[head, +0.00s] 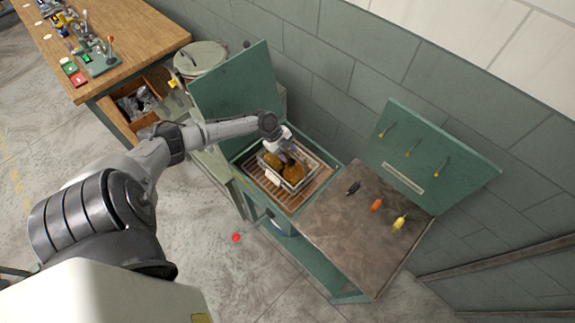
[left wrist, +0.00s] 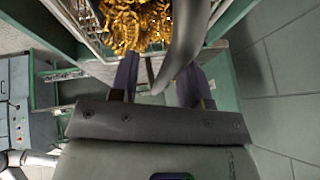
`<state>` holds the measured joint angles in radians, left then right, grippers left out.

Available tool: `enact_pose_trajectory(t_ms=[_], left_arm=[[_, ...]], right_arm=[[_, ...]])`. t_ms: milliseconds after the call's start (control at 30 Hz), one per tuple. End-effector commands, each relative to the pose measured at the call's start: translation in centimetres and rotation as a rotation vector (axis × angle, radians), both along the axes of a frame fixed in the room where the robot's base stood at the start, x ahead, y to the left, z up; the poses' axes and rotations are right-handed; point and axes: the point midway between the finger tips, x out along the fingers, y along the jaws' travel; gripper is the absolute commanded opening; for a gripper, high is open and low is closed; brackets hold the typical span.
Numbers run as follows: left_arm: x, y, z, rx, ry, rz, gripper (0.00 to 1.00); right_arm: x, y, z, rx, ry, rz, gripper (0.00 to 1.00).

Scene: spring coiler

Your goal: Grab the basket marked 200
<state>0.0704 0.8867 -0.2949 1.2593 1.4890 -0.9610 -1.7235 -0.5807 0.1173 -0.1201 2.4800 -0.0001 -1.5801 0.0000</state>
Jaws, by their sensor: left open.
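A pale wire basket (head: 310,178) holding golden-brown parts sits on the slatted floor of an open green box. No number on it can be read. My left gripper (head: 289,155) is over the basket's far side, with its jaws open. In the left wrist view, golden coiled parts (left wrist: 137,22) lie in the basket just beyond the fingers. A curved grey band (left wrist: 180,55), perhaps the basket's handle, runs down between the two open fingers. I cannot tell if they touch it. My right gripper is not in view.
The green box (head: 247,187) has its lid (head: 238,92) raised. To its right is a stained worktop (head: 352,235) with black, orange and yellow-handled tools and a green back panel (head: 425,150). A wooden bench (head: 125,35) stands far left. A red object (head: 236,238) lies on the floor.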

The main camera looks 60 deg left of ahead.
Motion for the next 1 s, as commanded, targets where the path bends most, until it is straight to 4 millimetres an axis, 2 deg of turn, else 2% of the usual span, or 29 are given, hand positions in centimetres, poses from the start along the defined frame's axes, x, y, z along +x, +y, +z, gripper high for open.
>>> enact_pose_trajectory(t_ms=[600,1000], left_arm=[[-0.01,0.01,-0.25,0.0,0.0,0.0,0.43],[-0.01,0.0,-0.26,0.0,0.0,0.0,0.06]], right_arm=[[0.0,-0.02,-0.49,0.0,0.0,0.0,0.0],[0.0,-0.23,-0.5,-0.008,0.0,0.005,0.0]])
